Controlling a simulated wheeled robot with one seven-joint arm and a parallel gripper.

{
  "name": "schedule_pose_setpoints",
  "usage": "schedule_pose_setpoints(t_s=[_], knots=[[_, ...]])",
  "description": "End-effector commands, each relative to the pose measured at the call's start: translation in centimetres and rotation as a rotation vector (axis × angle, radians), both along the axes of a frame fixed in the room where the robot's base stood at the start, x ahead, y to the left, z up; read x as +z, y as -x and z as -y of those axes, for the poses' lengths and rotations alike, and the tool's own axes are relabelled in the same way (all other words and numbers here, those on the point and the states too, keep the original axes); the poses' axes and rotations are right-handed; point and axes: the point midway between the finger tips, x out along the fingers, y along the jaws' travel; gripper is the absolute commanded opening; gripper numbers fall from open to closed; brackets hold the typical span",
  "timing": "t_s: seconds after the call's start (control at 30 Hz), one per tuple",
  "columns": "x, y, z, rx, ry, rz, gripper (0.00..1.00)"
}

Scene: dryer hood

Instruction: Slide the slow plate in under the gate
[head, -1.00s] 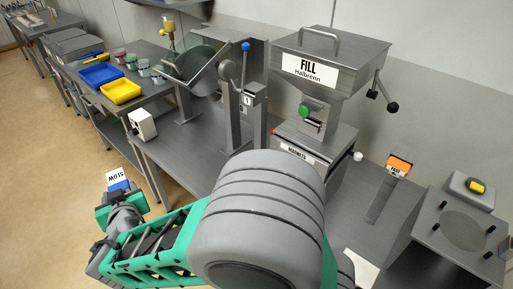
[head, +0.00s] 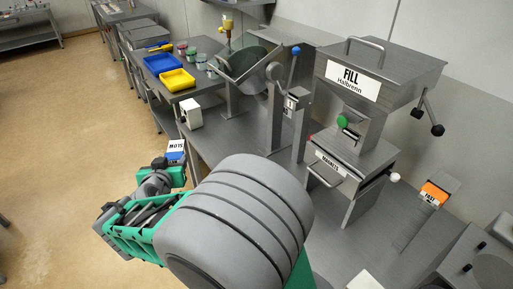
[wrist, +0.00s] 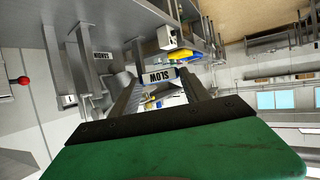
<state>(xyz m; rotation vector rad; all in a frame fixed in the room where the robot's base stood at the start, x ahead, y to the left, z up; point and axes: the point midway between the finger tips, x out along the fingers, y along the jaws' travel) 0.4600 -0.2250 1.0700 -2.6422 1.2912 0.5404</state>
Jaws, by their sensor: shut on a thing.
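The slow plate (head: 176,149) has a white SLOW label with a blue part below it. My gripper (head: 172,168) is shut on it and holds it in the air, off the front of the bench, left of the machines. In the wrist view the SLOW label (wrist: 158,76) shows between my two fingers; the rest of the plate is hidden or foreshortened. The plate is well apart from the filler (head: 352,85), marked FILL Halbrenn, which has a green knob (head: 342,121) below its hopper. I cannot tell for certain which part is the gate.
A blue-knobbed lever stand (head: 297,110) and a tilted pan (head: 250,65) stand left of the filler. A MAGNETS drawer (head: 328,168) sits under it. An orange FAST plate (head: 435,193) lies to the right. A white box (head: 190,116) and yellow tray (head: 177,80) are at left.

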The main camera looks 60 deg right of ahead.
Motion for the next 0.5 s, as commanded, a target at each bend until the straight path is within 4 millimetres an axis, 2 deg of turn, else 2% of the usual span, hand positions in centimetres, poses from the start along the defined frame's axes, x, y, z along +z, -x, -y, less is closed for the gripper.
schedule_pose_setpoints(t_s=[0.03,0.1,0.17,0.2,0.33,0.4,0.5], knots=[[0.4,2.0,2.9,-0.090,0.002,0.001,0.00],[1.0,5.2,6.6,-0.216,0.003,0.000,0.00],[1.4,8.2,9.4,-0.326,0.004,0.000,0.00],[1.8,10.4,11.2,-0.400,0.003,0.001,0.00],[2.8,17.9,15.7,-0.637,0.003,0.005,0.00],[3.3,22.1,17.3,-0.759,0.002,0.009,0.00],[3.9,27.2,18.7,-0.908,0.000,0.016,0.00]])
